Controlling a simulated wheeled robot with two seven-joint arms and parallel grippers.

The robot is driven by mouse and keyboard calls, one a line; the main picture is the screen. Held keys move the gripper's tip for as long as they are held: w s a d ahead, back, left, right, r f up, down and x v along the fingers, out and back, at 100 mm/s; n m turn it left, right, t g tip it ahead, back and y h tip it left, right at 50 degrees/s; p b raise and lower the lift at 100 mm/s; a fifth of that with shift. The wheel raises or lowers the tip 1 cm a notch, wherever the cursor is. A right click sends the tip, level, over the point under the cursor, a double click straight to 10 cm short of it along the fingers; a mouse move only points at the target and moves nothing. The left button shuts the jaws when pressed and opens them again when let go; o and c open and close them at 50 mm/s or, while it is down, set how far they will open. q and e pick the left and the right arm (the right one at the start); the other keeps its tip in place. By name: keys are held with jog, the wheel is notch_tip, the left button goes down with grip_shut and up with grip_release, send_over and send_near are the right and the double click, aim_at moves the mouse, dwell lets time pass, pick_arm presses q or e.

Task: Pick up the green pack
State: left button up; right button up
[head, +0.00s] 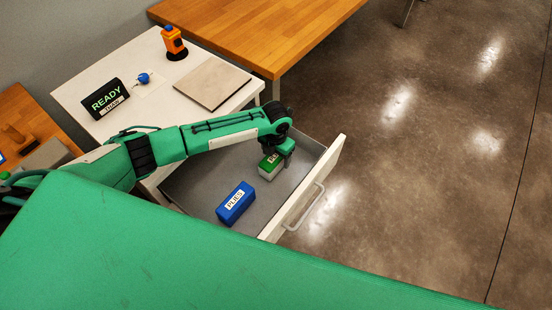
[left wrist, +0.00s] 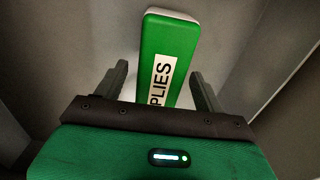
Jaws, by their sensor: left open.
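The green pack (head: 269,170) lies in the open drawer, near the drawer's front panel, partly hidden by my gripper. In the left wrist view the green pack (left wrist: 169,50) shows a white label with dark letters ending in "PLIES". My left gripper (head: 280,152) is over the pack. In the left wrist view its two fingers (left wrist: 162,88) are apart, one on each side of the pack's near end, with visible gaps. Whether the fingertips reach down beside the pack is hard to tell. My right gripper is not in view.
The drawer (head: 190,187) is pulled out and grey inside. A blue pack (head: 236,204) lies in it. The white table (head: 140,60) holds a "READY" sign (head: 106,98), a beige board (head: 213,83) and an orange device (head: 173,42). A wooden table (head: 270,30) stands behind.

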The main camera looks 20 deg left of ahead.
pick_arm(q)
jog(key=shift+f, duration=0.3)
jog(key=c, duration=1.2)
jog(key=shift+r, duration=0.1)
jog(key=shift+c, duration=0.2)
